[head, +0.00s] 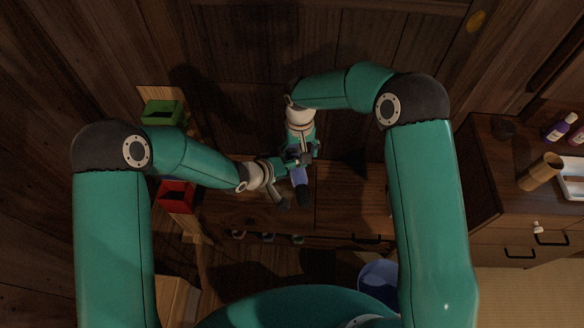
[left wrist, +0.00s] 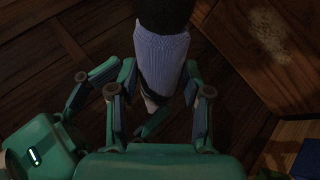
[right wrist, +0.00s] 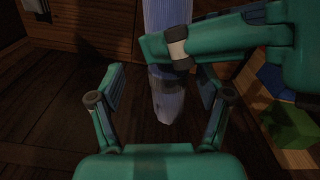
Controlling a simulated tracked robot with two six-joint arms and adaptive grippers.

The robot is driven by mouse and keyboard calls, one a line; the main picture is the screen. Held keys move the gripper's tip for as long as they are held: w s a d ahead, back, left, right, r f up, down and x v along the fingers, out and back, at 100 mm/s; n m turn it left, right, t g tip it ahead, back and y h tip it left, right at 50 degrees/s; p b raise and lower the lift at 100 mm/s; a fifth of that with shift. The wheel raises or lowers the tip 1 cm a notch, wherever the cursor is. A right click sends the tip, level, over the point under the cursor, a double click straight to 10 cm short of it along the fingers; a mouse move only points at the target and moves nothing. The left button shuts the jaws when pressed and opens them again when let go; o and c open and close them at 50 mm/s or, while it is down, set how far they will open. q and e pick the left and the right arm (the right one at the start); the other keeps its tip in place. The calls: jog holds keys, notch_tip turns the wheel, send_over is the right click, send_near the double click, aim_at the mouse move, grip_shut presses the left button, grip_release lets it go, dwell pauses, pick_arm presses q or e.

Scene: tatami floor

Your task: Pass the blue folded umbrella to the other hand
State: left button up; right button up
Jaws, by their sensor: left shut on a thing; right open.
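The blue folded umbrella (head: 299,183) is in the middle of the head view, with a dark end pointing down. My left gripper (head: 290,160) is shut on the umbrella. In the left wrist view the umbrella (left wrist: 163,55) shows pale blue below a dark part, between the fingers (left wrist: 158,90). My right gripper (head: 302,150) is at the umbrella's upper end. In the right wrist view the open fingers (right wrist: 158,105) stand on either side of the umbrella's lower tip (right wrist: 167,100), with gaps visible. A left gripper link crosses in front of the umbrella there.
A wooden cabinet (head: 350,190) lies below and behind the grippers. A green bin (head: 162,113) and a red bin (head: 177,196) are at left. A blue bucket (head: 379,283) stands on the floor. A right-hand counter holds a brown cup (head: 540,172) and purple bottles (head: 561,127).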

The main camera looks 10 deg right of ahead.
notch_tip(320, 180, up, 10)
jog(key=w+f, duration=0.1)
jog(key=f, duration=0.1)
jog(key=w+f+m+t+y, duration=0.1)
jog(key=w+d+f+y, duration=0.1)
jog(key=f, duration=0.1)
jog(key=shift+w+f+m+t, duration=0.3)
jog(key=shift+w+f+t, duration=0.05)
jog(key=shift+w+t, duration=0.05)
jog(key=w+d+f+m+t, duration=0.3)
jog(key=d+f+m+t, duration=0.15)
jog(key=d+f, duration=0.45)
jog(key=s+a+f+n+g, duration=0.1)
jog(key=s+a+f+g, duration=0.1)
jog(key=s, duration=0.8)
jog(key=s+a+f+n+g+y, duration=0.1)
jog(key=s+a, duration=0.3)
jog(key=s, duration=0.7)
jog(key=s+a+f+n+g+y, duration=0.1)
jog(key=s+f, duration=0.3)
jog(key=s, duration=0.7)
jog(key=shift+s+a+n+g, duration=0.15)
jog(key=shift+a+n+g, duration=0.4)
jog(key=shift+a+g, duration=0.35)
jog(key=shift+f, duration=0.1)
